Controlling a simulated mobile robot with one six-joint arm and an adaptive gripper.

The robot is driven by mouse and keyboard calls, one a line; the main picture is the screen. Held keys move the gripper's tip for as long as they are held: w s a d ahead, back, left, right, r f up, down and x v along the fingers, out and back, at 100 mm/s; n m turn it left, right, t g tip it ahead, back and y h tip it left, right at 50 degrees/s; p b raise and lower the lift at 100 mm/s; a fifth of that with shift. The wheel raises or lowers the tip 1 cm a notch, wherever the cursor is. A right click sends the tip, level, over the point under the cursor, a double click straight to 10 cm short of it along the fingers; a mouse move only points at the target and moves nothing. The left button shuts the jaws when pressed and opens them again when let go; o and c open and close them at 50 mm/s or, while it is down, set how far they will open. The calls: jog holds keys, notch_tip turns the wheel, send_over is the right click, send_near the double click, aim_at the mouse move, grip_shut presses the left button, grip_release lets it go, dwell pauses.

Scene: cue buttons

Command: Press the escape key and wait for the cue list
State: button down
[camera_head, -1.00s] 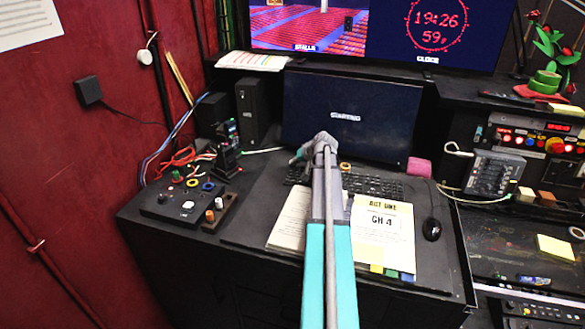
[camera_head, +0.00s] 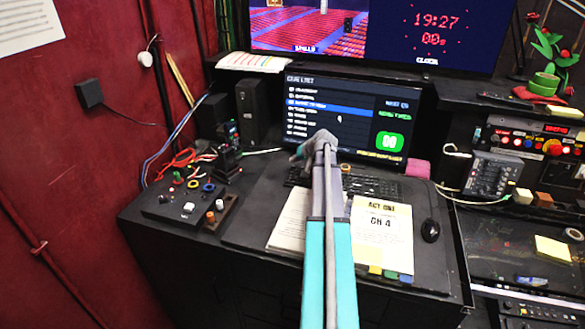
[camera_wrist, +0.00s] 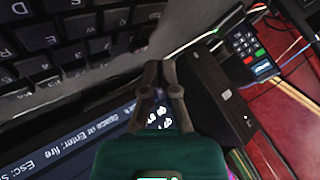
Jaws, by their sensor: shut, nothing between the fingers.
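The screen (camera_head: 345,107) on the desk shows a cue list with one row highlighted in blue and a green box at right. The keyboard (camera_head: 372,186) lies in front of it; in the wrist view its keys (camera_wrist: 45,37) fill the upper left. My gripper (camera_head: 299,154) is over the keyboard's left end, in front of the screen's lower edge. In the wrist view my gripper (camera_wrist: 161,66) is shut and empty, its tips near the keyboard's edge. I cannot pick out the escape key, and whether the tips touch a key is unclear.
A black control box (camera_head: 180,202) with knobs and a card reader (camera_head: 230,150) stand left of the keyboard. Papers (camera_head: 382,235) lie in front, with a mouse (camera_head: 431,230) at right.

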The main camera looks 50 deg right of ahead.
aim_at(295, 167)
jog(key=shift+r, duration=0.1)
notch_tip(295, 167, up, 5)
jog(key=p, duration=0.5)
dwell(1.1)
jog(key=shift+s, duration=0.1)
